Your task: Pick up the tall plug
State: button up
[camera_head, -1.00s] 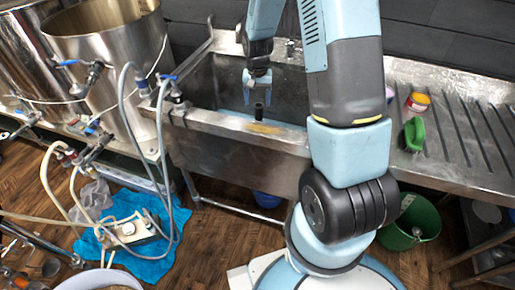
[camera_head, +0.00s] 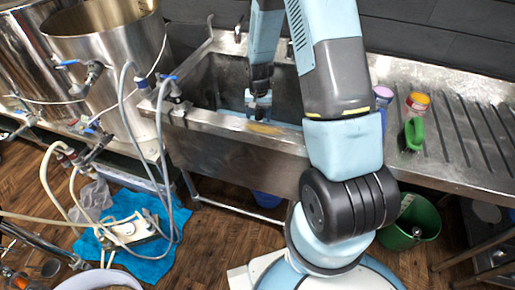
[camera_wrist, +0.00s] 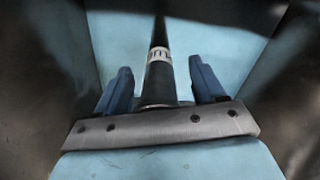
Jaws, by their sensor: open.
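The tall plug (camera_wrist: 159,82) is a dark, slim upright tube with a white band of lettering. In the wrist view it stands between the two blue fingers of my gripper (camera_wrist: 160,68), with a visible gap on either side. My gripper is open around it and not closed on it. In the head view my gripper (camera_head: 258,102) points down into the sink (camera_head: 215,82), near its front wall. There the plug is mostly hidden by the gripper and the sink's front edge.
The sink's front rim (camera_head: 230,124) is close to my gripper. On the drainboard (camera_head: 460,130) to the right are a purple cup (camera_head: 383,94), a yellow-and-red tub (camera_head: 417,102) and a green brush (camera_head: 413,134). Steel kettles (camera_head: 110,70) with hoses stand to the left.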

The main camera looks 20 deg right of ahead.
jog(key=shift+c, duration=0.4)
grip_shut()
dwell(0.9)
